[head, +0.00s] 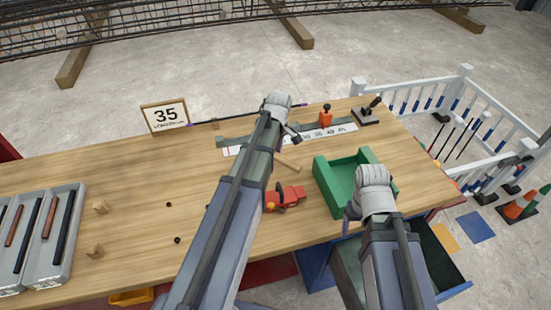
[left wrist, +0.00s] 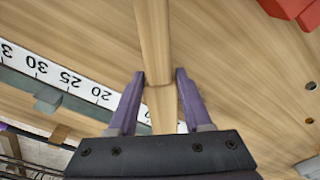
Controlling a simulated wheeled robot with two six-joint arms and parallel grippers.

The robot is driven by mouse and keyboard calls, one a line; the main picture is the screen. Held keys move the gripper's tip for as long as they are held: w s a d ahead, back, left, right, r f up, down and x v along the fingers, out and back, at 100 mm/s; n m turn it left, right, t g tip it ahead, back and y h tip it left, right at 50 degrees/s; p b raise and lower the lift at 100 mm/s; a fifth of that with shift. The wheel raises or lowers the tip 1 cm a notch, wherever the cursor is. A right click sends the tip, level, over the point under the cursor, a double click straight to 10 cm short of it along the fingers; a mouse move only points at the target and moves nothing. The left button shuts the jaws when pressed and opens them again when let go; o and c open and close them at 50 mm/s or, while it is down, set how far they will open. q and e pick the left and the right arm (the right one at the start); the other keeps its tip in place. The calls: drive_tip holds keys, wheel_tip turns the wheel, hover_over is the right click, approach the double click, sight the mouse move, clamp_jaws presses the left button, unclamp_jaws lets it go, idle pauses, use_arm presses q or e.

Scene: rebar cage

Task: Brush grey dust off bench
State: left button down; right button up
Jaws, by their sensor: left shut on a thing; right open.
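A plain wooden handle (head: 288,162) shows beside my left forearm above the bench (head: 130,185). In the left wrist view the wooden handle (left wrist: 154,45) runs between the purple fingers of my left gripper (left wrist: 160,80), which is shut on it. In the head view my left gripper (head: 292,134) is near the ruler, mostly hidden by its own wrist. I cannot make out bristles on the handle or any clear patch of grey dust. My right gripper (head: 348,218) is open at the front edge of the green tray, and it looks empty.
A white ruler (head: 318,134) lies by a grey bar at the back. A green tray (head: 327,186), a red tool (head: 288,197), an orange item (head: 325,118) and a sign (head: 165,115) stand around. Grey trays (head: 72,235) of bars and wooden blocks (head: 98,207) are left.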

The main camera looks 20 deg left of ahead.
use_arm(q)
drive_tip(key=shift+w+a, duration=0.25)
drive_tip(key=shift+w, duration=0.1)
drive_tip(key=shift+s+f, duration=0.1)
drive_tip(key=shift+s+a+f, duration=0.1)
drive_tip(key=shift+s+a, duration=0.45)
drive_tip(key=shift+a, duration=0.15)
drive_tip(key=shift+s+d, duration=0.55)
drive_tip(key=shift+s, duration=0.15)
drive_tip(key=shift+s+d, duration=0.5)
drive_tip(key=shift+s, duration=0.2)
